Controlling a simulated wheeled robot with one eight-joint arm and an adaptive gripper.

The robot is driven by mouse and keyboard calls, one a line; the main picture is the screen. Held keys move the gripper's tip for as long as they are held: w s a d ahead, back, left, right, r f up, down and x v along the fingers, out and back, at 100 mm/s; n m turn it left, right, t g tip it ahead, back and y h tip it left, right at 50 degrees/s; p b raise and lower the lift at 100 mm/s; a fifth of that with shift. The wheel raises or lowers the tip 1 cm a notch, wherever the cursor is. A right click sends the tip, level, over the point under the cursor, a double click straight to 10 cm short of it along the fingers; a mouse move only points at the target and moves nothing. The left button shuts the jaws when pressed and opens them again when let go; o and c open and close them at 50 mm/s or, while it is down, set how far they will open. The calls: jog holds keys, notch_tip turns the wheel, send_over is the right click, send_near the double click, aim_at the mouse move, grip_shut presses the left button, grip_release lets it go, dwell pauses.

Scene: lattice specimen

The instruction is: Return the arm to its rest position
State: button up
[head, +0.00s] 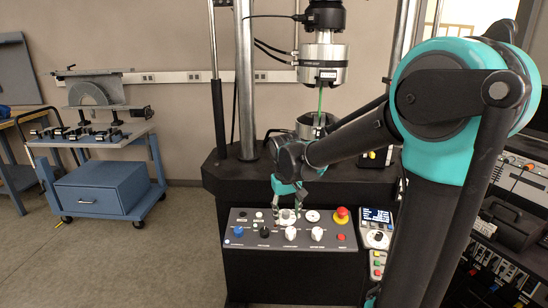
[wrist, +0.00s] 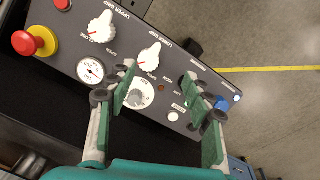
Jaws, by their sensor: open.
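My arm (head: 345,137) reaches from the right across the front of the testing machine in the head view. My gripper (head: 287,217) points down over the sloped control panel (head: 262,241). It is open with nothing between its fingers. In the wrist view my gripper (wrist: 160,78) has its two green-padded fingers spread above the panel (wrist: 75,42), around a round white-ringed dial (wrist: 138,95). I cannot tell whether a fingertip touches the panel. A thin green specimen (head: 320,98) stands upright below the upper grip (head: 322,65); its lower end is partly hidden behind my arm.
The panel carries a red emergency button (head: 341,214), white knobs (head: 290,233) and a blue knob (head: 239,231). A handset (head: 376,228) is beside it. Machine columns (head: 245,80) rise behind. A blue cart (head: 103,185) stands left, with open floor (head: 150,255) in front.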

jog(key=s+d+f+m+t, duration=0.1)
jog(key=s+d+f+m, duration=0.1)
jog(key=s+d+f, duration=0.2)
jog(key=s+d+f+m+t, duration=0.1)
jog(key=s+d+f, duration=0.4)
jog(key=s+d, duration=0.6)
jog(key=shift+s+d+f+m+t+y, duration=0.2)
jog(key=shift+d+m+t+y, duration=0.1)
jog(key=shift+d+m+t, duration=0.15)
jog(key=shift+r, duration=0.1)
